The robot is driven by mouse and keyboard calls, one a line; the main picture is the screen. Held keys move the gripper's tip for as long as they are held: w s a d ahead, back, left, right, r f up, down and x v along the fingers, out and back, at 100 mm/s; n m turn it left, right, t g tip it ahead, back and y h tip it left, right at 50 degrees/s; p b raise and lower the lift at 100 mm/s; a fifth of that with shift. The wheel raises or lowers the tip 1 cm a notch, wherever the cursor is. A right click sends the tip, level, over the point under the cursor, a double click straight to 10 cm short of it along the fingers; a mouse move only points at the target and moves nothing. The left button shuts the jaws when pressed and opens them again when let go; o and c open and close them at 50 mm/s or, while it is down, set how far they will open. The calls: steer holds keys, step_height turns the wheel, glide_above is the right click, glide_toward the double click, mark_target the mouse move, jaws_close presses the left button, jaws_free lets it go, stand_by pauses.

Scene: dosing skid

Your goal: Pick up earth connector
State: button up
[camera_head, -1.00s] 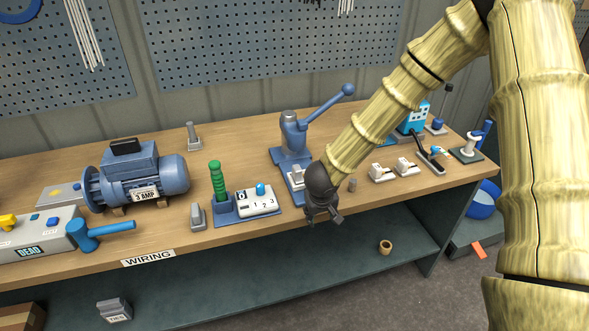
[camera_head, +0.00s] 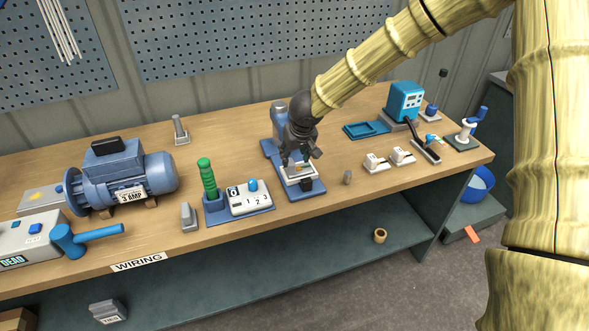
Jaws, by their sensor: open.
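My gripper (camera_head: 301,156) is dark and open, pointing down over the blue press (camera_head: 310,191) on the wooden bench. Between and just below its fingers is a pale block (camera_head: 297,176) on the press base, with a small greenish and orange patch on top. I cannot tell whether the fingers touch it. No part is clearly readable as the earth connector; small white blocks (camera_head: 376,162) and (camera_head: 402,155) stand to the right. My gripper and arm hide much of the press's upper part.
A grey motor (camera_head: 125,175) and a green-handled tool (camera_head: 207,178) with a numbered switch box (camera_head: 250,197) stand left. Bare bench lies between.

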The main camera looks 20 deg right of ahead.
mark_target(290, 162)
steer(key=shift+a+x, duration=0.2)
steer(key=shift+x, duration=1.15)
steer(key=shift+a+x, duration=0.2)
steer(key=shift+x, duration=1.1)
jaws_close()
